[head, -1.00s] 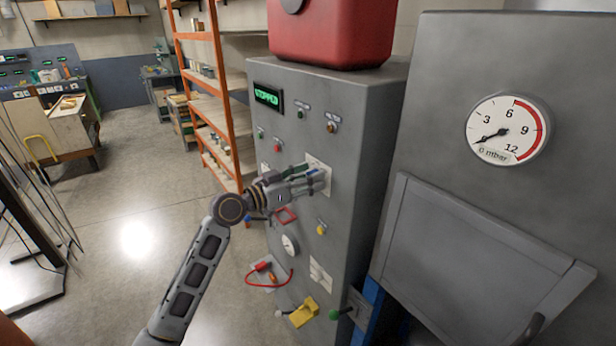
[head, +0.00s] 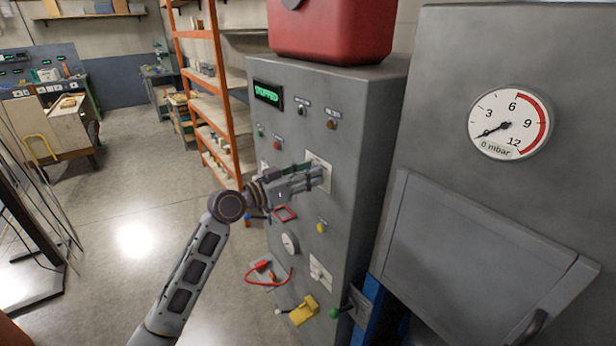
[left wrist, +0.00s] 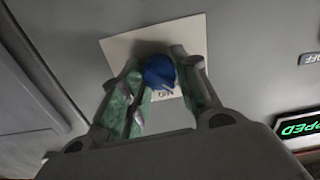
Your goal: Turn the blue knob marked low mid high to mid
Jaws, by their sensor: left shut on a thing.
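The blue knob (left wrist: 159,73) sits on a pale square plate (left wrist: 185,35) on the grey cabinet's front. In the left wrist view my left gripper (left wrist: 158,85) is shut on the knob, with a green-padded finger on each side. A few letters of the plate's marking show beside the knob, but its pointer setting cannot be read. In the head view my left gripper (head: 312,178) reaches the plate (head: 319,165) and hides the knob. My right gripper is not in view.
The grey cabinet (head: 350,130) also carries a green-lit display (head: 268,94), small buttons, a red-framed part (head: 285,213), a small dial (head: 290,243) and a yellow handle (head: 304,310). A red box (head: 330,30) stands on top. A pressure gauge (head: 510,122) is on the unit at right.

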